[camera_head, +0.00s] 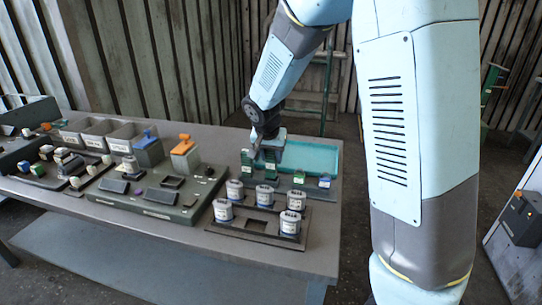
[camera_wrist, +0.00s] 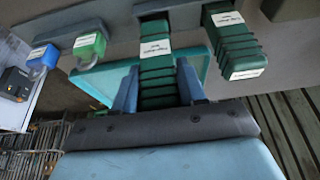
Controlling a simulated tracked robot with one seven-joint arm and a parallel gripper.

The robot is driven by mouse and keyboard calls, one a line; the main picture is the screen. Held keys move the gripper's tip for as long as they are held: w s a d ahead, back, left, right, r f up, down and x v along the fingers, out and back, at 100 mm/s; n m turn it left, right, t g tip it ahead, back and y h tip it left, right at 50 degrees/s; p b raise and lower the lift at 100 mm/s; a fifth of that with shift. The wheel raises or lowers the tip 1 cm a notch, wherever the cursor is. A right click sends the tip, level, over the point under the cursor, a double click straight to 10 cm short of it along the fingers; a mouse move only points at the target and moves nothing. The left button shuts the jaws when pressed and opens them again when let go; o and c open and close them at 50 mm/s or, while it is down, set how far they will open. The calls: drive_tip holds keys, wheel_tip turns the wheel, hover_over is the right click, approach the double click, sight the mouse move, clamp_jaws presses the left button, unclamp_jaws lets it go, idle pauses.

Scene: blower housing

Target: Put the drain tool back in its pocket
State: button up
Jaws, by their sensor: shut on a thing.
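My gripper (camera_head: 268,153) is at the rack (camera_head: 284,183) by the teal tray, at the table's right end. In the wrist view its two blue fingers (camera_wrist: 157,88) are shut on a green ribbed handle (camera_wrist: 157,55) with a white label, which I take to be the drain tool. The label is too small to read. A second, similar green handle (camera_wrist: 232,45) stands beside it, outside the fingers; it also shows in the head view (camera_head: 247,162). The held handle's lower end and any pocket are hidden, so I cannot tell whether it is seated.
Green (camera_wrist: 90,46) and blue (camera_wrist: 43,56) padlock-like pieces sit beside the held handle. The teal tray (camera_head: 318,158) lies behind the rack. Several white canisters (camera_head: 265,196) stand in a dark holder in front. A fixture board (camera_head: 190,214) and grey bins (camera_head: 98,128) fill the left.

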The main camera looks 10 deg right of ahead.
drive_tip(key=shift+f, duration=1.25)
idle(0.3)
drive_tip(key=o, duration=0.9)
drive_tip(key=shift+o, duration=0.2)
drive_tip(key=v, duration=1.3)
drive_tip(key=shift+r, duration=0.35)
drive_tip(key=shift+s, duration=0.1)
drive_tip(key=s+d+r+n+y, duration=0.1)
drive_tip(key=s+d+r, duration=0.2)
drive_tip(key=s+d, duration=0.3)
drive_tip(key=s+d+r+n, duration=0.1)
drive_tip(key=s+d+r, duration=0.2)
drive_tip(key=s+d, duration=0.25)
drive_tip(key=s+d+r+n+t, duration=0.1)
drive_tip(key=s+d, duration=0.3)
drive_tip(key=s, duration=0.8)
drive_tip(key=shift+s+r+n+y, duration=0.3)
drive_tip(key=shift+n+y, duration=0.1)
drive_tip(key=shift+n, duration=0.3)
